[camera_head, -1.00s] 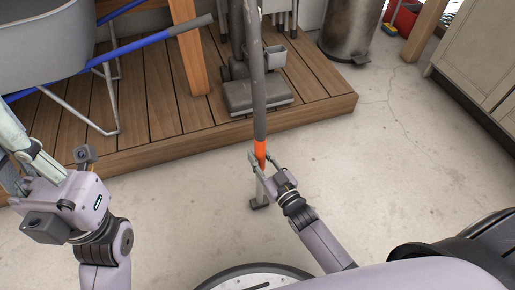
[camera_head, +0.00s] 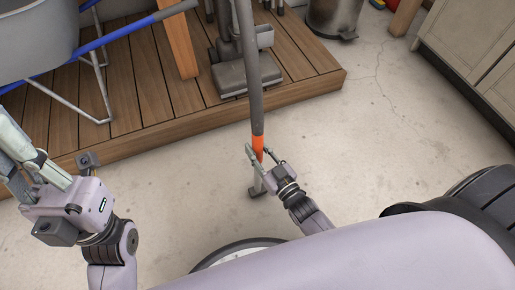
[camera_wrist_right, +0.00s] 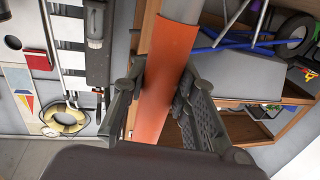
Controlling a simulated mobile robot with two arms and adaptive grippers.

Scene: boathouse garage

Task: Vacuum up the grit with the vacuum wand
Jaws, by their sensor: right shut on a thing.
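The vacuum wand is a long grey tube (camera_head: 254,90) with an orange grip band (camera_head: 258,142) and a short grey foot (camera_head: 256,189) low over the concrete floor. My right gripper (camera_head: 260,152) is shut on the orange band, with a finger on each side. The right wrist view also shows the band (camera_wrist_right: 162,85) between the fingers. The wand stands nearly upright, just in front of the wooden deck. My left gripper (camera_head: 25,160) is at the left, apart from the wand; its fingertip gap is unclear. I cannot make out any grit.
The wooden deck (camera_head: 150,105) has a raised front edge behind the wand. A dark grey machine base (camera_head: 246,75) and a post (camera_head: 178,40) stand on it. A grey tub (camera_head: 35,35) with a blue pole is upper left. A cabinet (camera_head: 470,50) is right. Open concrete lies between.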

